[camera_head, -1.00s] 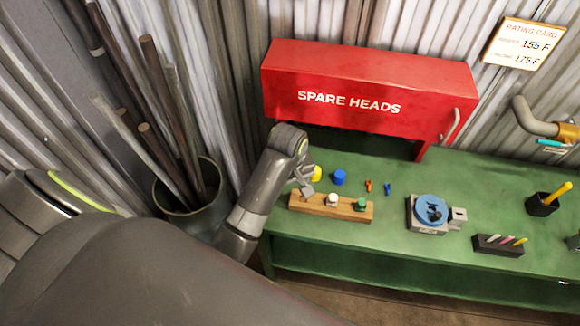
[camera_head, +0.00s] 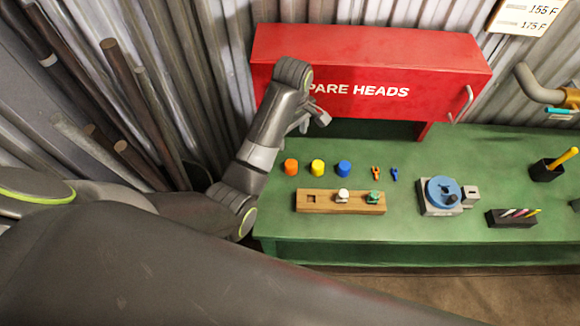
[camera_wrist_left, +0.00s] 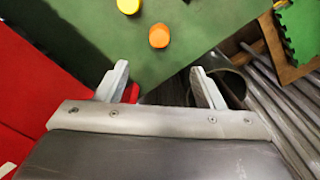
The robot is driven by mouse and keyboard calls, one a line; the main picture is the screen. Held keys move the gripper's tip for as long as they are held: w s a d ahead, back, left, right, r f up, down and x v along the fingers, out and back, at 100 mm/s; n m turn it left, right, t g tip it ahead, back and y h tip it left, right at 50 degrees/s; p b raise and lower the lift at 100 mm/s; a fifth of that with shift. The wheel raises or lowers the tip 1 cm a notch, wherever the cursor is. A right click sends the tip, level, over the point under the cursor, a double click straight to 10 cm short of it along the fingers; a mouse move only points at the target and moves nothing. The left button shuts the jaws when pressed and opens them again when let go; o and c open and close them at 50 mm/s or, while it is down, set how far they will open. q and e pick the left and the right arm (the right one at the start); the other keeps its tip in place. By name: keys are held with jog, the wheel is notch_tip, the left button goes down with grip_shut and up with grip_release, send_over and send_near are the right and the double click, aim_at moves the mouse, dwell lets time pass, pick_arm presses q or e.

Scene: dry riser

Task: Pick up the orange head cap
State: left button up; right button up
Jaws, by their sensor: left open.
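The orange head cap (camera_head: 291,167) stands on the green bench at the left end of a row of caps, next to the yellow cap (camera_head: 318,168) and the blue cap (camera_head: 344,169). In the left wrist view the orange cap (camera_wrist_left: 159,36) lies beyond the fingertips, apart from them, with the yellow cap (camera_wrist_left: 128,5) at the top edge. My left gripper (camera_head: 311,121) is open and empty, raised in front of the red cabinet, above and behind the caps. Its two fingers also show in the left wrist view (camera_wrist_left: 159,80). My right gripper is out of view.
A wooden block (camera_head: 325,208) with a white and a green piece stands in front of the caps. The red cabinet (camera_head: 400,70) is close behind my gripper. A blue round fixture (camera_head: 437,191) is to the right. Pipes (camera_head: 140,120) lean at the left.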

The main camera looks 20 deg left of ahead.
pick_arm(q)
notch_tip(320, 180, down, 4)
jog(key=b, duration=0.2)
jog(key=p, duration=0.2)
send_over(291, 164)
notch_tip(291, 164, down, 5)
jog(key=shift+a+f, duration=0.1)
jog(key=shift+f, duration=0.55)
jog(key=shift+f+p, duration=0.3)
jog(key=shift+f, duration=0.2)
jog(key=shift+w+f+p, duration=0.1)
jog(key=shift+f+p, duration=0.2)
jog(key=shift+f, duration=1.8)
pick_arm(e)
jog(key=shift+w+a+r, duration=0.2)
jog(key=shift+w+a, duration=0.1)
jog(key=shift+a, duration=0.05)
pick_arm(q)
jog(key=c, duration=1)
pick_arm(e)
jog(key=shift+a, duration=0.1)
